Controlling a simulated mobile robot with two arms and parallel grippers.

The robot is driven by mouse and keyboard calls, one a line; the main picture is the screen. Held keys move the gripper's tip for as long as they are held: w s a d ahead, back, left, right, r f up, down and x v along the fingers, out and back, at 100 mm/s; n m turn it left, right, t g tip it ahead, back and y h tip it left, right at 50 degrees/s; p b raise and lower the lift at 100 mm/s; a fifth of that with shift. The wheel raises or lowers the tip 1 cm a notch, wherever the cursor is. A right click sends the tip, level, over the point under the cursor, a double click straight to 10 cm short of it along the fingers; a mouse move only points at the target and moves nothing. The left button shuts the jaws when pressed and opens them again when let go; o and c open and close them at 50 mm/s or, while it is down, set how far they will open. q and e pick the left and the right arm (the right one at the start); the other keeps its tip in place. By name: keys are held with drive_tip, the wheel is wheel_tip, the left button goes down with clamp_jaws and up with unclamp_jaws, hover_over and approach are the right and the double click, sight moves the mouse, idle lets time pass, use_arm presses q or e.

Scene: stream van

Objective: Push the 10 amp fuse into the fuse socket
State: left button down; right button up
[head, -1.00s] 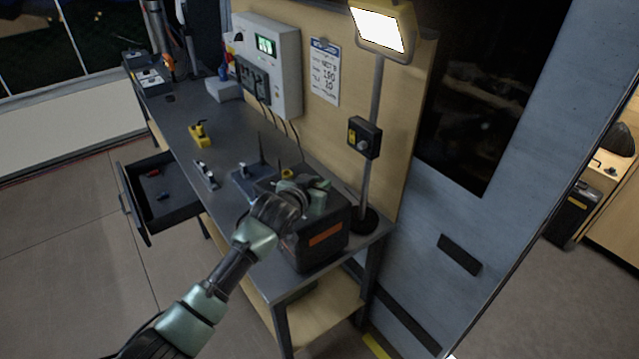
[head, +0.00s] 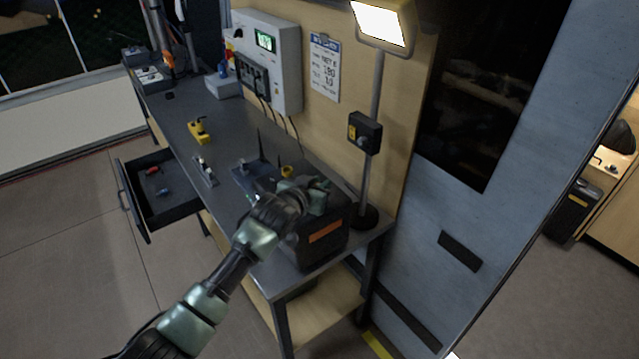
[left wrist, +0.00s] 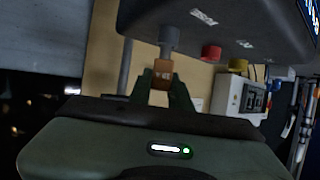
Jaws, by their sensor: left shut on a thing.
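My left gripper (head: 316,196) is at the top of a black box with an orange label (head: 324,234), near the right end of the bench. In the left wrist view its two fingers (left wrist: 163,84) are shut on a small orange-brown piece, taken to be the 10 amp fuse (left wrist: 162,67). A grey cylindrical part (left wrist: 169,39) under a dark housing (left wrist: 222,20) is right at the fuse's upper end. I cannot tell whether they touch or whether this is the fuse socket. The fuse is not discernible in the head view. My right gripper is not in view.
A lamp on a pole (head: 378,100) stands behind the box. A white control box (head: 268,62) is on the back panel. An open drawer (head: 160,192) juts out left.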

use_arm(q)
drive_tip(key=shift+f+b, duration=0.35)
drive_tip(key=shift+f, duration=0.4)
drive_tip(key=c, duration=1.2)
unclamp_jaws()
drive_tip(key=shift+r, duration=0.1)
drive_tip(key=shift+c, duration=0.2)
drive_tip(key=shift+b+v, duration=0.7)
drive_tip(key=shift+v, duration=3.2)
